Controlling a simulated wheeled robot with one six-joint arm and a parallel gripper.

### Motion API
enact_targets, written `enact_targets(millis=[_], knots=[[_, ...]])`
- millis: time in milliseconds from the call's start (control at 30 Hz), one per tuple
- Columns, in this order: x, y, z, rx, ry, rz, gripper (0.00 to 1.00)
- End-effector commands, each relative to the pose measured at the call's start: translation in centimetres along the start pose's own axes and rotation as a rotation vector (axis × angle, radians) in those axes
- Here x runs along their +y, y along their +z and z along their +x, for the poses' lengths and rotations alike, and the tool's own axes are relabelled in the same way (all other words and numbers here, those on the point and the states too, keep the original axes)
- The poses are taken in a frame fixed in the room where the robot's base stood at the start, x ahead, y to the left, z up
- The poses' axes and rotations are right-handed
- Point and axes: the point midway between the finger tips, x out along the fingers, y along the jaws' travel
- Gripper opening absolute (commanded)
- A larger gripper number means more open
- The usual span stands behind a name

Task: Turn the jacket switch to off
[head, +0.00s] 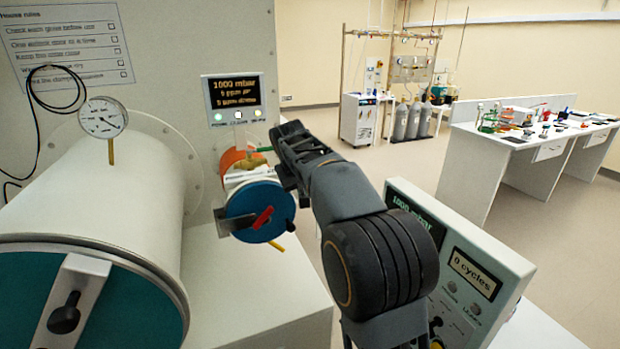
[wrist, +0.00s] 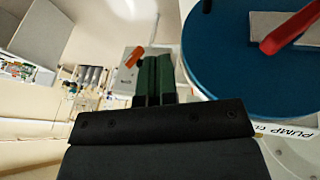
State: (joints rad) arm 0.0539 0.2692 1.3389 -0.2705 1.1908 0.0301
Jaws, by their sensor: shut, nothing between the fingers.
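My gripper (wrist: 155,62) is shut and empty, its two green fingers together. In the head view its green fingertips (head: 261,149) are beside the small chamber, under the display. In the wrist view a pale box with dark lettering (wrist: 124,80) carries an orange lever (wrist: 133,57), just left of the fingertips in the picture. This may be the jacket switch; its label is too small to read, and I cannot tell whether the fingers touch it. In the head view an orange band (head: 232,158) wraps the small chamber; no switch shows clearly there, partly hidden by my gripper.
The small chamber's blue door (head: 255,205) has a red handle (head: 262,218); the door also fills the wrist view's upper right (wrist: 225,60). A display (head: 235,97) stands above. A large white cylinder (head: 110,200) is left, a control panel (head: 465,270) right.

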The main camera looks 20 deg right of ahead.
Motion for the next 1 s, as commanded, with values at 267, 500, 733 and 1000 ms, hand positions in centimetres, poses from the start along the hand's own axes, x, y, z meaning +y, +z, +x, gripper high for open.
enact_targets(millis=[267,500,733,1000], knots=[[2.5,-5.7,0.3,0.002,0.074,0.022,0.00],[3.0,-6.4,2.6,0.001,0.088,0.025,0.00],[3.4,-6.3,6.3,0.000,0.087,0.025,0.00],[3.6,-6.4,9.4,0.003,0.087,0.026,0.00]])
